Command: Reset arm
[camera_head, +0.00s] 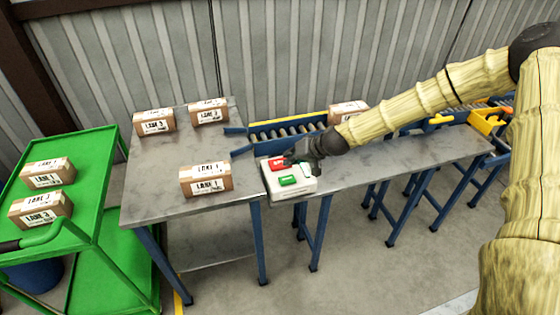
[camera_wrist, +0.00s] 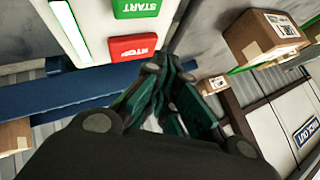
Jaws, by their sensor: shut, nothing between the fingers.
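My gripper (camera_head: 296,157) is shut and empty, held low at the white control box (camera_head: 290,191) on the metal table. In the wrist view its dark fingers (camera_wrist: 168,82) come together beside the red STOP button (camera_wrist: 138,47). The green START button (camera_wrist: 136,7) is further off on the same box. I cannot tell whether the fingertips touch the box. My arm reaches in from the right.
Cartons lie on the grey table (camera_head: 165,199), including a front one (camera_head: 206,181). A roller conveyor (camera_head: 287,127) with blue and yellow rails runs behind the box, with a carton (camera_head: 347,111) on it. A green cart (camera_head: 97,192) with two cartons stands at left.

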